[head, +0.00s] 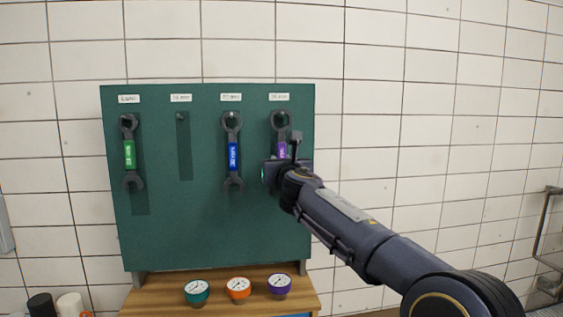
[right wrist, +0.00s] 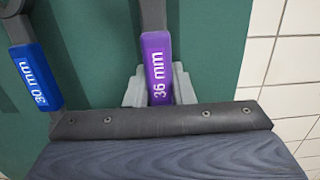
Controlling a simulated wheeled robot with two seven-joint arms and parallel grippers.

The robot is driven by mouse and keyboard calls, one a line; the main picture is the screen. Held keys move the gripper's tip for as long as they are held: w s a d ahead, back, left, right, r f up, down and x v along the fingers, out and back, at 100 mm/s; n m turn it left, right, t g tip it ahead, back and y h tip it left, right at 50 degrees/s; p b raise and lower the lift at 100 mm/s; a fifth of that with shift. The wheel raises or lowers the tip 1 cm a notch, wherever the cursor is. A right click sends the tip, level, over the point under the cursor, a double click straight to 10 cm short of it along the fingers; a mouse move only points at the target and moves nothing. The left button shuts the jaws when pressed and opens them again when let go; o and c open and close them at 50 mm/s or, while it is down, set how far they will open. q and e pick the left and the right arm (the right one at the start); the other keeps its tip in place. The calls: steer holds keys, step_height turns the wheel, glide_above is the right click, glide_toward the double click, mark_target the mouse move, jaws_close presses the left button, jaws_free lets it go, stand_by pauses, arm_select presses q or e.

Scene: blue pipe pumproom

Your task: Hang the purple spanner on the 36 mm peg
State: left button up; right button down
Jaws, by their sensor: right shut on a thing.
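The purple spanner (head: 281,150) is at the rightmost peg position of the green board, under the label (head: 279,97), whose print is too small to read surely. Its ring end (head: 280,119) is up at the peg; whether the peg passes through the ring is hard to tell. In the right wrist view its purple grip (right wrist: 158,66) reads "36 mm". My right gripper (head: 284,166) is shut on the purple grip, and its grey fingers (right wrist: 159,88) sit on either side of it. The spanner's lower end is hidden by my gripper. My left gripper is not in view.
The green board (head: 210,230) also holds a blue spanner (head: 233,155) just left of my gripper and a green spanner (head: 129,155) at far left. The second peg (head: 180,116) is bare. Three gauges, including an orange one (head: 238,288), stand on the wooden shelf (head: 165,298) below.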

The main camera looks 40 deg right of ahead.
steer(key=shift+f, duration=0.25)
steer(key=c, duration=1.4)
jaws_free()
steer(key=shift+w, duration=0.1)
steer(key=shift+o, duration=1.2)
steer(key=shift+a, duration=0.1)
steer(key=shift+d+f, duration=0.15)
steer(key=shift+d, duration=0.05)
steer(key=shift+f, duration=0.1)
